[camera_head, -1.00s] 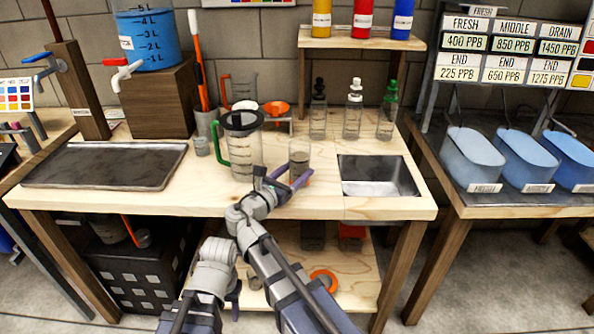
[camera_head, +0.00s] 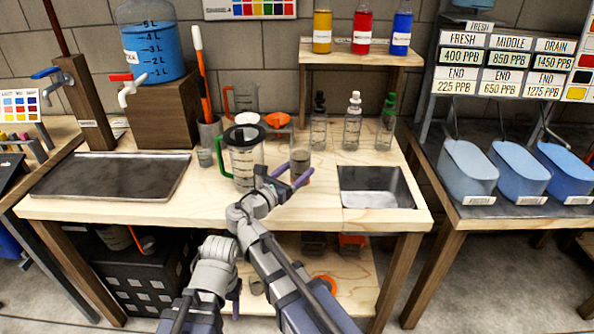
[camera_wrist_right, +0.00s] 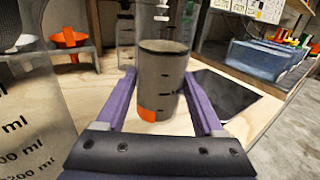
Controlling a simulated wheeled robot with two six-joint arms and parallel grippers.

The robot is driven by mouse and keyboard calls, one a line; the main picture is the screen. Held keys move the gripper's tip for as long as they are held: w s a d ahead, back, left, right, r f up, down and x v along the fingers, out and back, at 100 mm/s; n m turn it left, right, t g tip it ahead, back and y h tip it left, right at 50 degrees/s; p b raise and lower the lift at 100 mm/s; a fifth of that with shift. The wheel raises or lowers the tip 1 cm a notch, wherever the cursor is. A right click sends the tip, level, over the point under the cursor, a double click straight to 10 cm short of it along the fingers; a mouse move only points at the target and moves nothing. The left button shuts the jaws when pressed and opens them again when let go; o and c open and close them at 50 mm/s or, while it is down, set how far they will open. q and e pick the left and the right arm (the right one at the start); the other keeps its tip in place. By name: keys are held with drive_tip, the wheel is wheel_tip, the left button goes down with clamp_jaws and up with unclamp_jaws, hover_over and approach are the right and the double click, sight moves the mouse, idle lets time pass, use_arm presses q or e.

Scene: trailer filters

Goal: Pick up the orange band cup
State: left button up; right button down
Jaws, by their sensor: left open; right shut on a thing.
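The orange band cup (camera_head: 300,160) is a small cylinder with grey-brown contents, in front of the bottle shelf. In the right wrist view the cup (camera_wrist_right: 163,70) stands upright between the purple fingers, with an orange patch low on its side. My right gripper (camera_head: 288,181) is shut on it, one finger on each side. I cannot tell whether its base touches the bench. My left gripper (camera_head: 237,294) is low, in front of the bench edge, open and away from the cup; its fingers are mostly hidden by its arm.
A green-handled measuring jug (camera_head: 245,160) stands close to the left of the cup. Several dropper bottles (camera_head: 353,122) stand behind it. A sink (camera_head: 376,187) is to its right, and a dark tray (camera_head: 110,178) lies at the bench's left. Bare wood lies between tray and jug.

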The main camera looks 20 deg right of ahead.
sight(295, 157)
use_arm(q)
drive_tip(key=shift+r+p, duration=2.1)
drive_tip(key=shift+r, duration=0.35)
use_arm(e)
drive_tip(key=shift+r, duration=2.5)
use_arm(q)
drive_tip(key=shift+r, duration=0.1)
use_arm(e)
drive_tip(key=shift+d, duration=0.1)
